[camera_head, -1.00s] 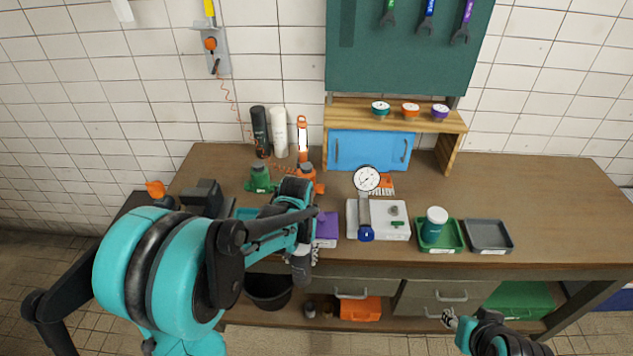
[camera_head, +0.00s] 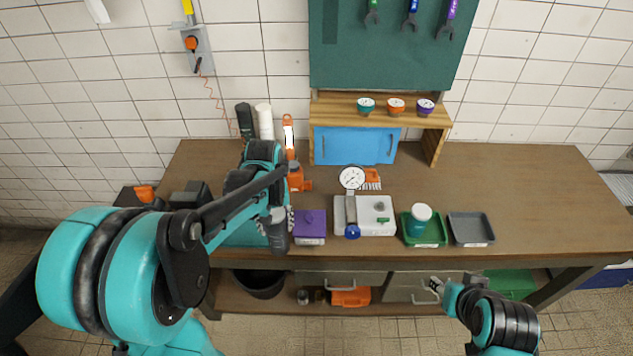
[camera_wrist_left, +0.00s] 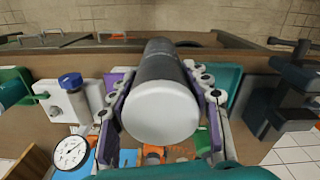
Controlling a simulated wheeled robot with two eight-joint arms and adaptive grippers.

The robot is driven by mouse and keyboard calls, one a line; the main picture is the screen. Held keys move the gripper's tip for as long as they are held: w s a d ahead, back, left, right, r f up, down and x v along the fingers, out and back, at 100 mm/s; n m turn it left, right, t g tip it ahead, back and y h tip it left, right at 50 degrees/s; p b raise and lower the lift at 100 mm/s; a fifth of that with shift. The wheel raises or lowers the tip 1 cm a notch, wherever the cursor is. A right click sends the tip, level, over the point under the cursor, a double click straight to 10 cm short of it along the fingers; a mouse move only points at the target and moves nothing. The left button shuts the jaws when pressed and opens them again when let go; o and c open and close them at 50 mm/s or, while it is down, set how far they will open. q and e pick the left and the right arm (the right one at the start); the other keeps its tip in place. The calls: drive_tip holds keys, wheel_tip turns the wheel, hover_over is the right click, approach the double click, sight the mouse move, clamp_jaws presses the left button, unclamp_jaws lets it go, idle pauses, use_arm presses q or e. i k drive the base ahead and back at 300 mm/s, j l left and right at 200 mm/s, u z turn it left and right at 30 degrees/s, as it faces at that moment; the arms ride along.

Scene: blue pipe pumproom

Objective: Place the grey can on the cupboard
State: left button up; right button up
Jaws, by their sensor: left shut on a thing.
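The grey can (camera_wrist_left: 162,92) fills the middle of the left wrist view, with a pale round end facing the camera and a darker body. My left gripper (camera_wrist_left: 165,95) is shut on it, a finger on each side. In the head view the can (camera_head: 278,236) hangs at the table's front edge, left of the purple box, partly hidden by the gripper (camera_head: 280,216). The cupboard (camera_head: 380,113) is wooden with blue doors and stands at the back of the table. My right gripper (camera_head: 437,287) is low, in front of the drawers; its jaws are too small to read.
Three gauges (camera_head: 396,106) stand on the cupboard top. A dial gauge (camera_head: 352,178) stands by a white plate (camera_head: 375,216). A green tray (camera_head: 424,238) holds a jar, beside an empty grey tray (camera_head: 471,229). Black and white bottles (camera_head: 265,121) stand back left. The table's right side is clear.

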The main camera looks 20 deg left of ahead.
sight(402, 150)
drive_tip(key=i, duration=0.85)
